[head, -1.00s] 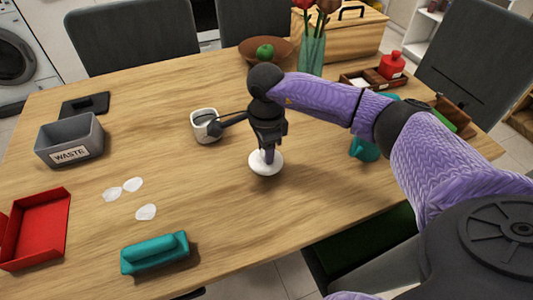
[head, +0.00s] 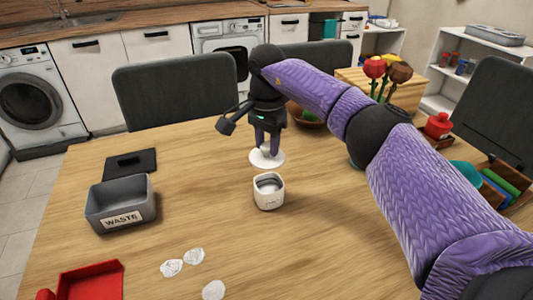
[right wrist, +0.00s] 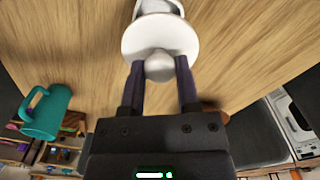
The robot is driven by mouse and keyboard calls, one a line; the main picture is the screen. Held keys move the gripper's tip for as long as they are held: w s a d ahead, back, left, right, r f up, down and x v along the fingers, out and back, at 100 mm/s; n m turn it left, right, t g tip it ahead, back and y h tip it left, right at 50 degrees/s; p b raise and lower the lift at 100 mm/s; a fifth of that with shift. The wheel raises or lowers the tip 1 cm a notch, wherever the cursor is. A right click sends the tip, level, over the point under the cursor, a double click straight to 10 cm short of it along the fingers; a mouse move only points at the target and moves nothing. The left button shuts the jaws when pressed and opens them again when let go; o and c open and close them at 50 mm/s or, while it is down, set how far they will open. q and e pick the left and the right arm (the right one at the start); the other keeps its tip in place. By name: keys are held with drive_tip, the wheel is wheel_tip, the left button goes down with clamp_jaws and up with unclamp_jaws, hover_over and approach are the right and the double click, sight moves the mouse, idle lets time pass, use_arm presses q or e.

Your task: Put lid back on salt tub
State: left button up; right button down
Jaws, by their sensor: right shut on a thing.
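The salt tub (head: 268,194) is a small white container standing upright and open on the table, in the middle of the head view. The lid is a round white disc (head: 267,160) with a knob. My right gripper (head: 265,145) is shut on the knob and holds the lid just behind the tub in the head view, disc facing down. In the right wrist view the lid (right wrist: 160,35) is between the fingertips (right wrist: 160,68), and part of the white tub (right wrist: 157,6) shows beyond it. I cannot tell the lid's exact height. My left gripper is not in view.
A grey waste bin (head: 121,203) and a dark flat piece (head: 130,163) are at the left. Several white scraps (head: 194,256) and a red tray (head: 90,282) lie near the front. A teal mug (right wrist: 46,112) stands to one side. Table around the tub is clear.

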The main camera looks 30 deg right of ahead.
sight(269, 158)
drive_tip(key=f+b, duration=0.1)
drive_tip(key=f, duration=0.1)
drive_tip(key=f+b, duration=0.2)
drive_tip(key=f, duration=0.1)
drive_tip(key=shift+s+d, duration=0.15)
drive_tip(key=shift+s, duration=0.05)
drive_tip(key=shift+f+b, duration=0.45)
drive_tip(key=shift+f, duration=0.15)
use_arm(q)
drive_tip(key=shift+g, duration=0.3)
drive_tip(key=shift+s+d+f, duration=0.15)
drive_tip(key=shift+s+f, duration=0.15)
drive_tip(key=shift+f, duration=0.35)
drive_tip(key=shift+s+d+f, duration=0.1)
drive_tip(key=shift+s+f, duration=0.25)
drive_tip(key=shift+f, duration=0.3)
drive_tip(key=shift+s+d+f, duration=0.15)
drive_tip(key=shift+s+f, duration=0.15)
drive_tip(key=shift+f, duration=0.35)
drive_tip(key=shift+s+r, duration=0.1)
use_arm(e)
drive_tip(key=shift+r, duration=0.1)
use_arm(q)
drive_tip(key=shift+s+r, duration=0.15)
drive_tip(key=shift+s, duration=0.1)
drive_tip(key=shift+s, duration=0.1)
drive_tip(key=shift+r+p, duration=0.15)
drive_tip(key=shift+p, duration=0.2)
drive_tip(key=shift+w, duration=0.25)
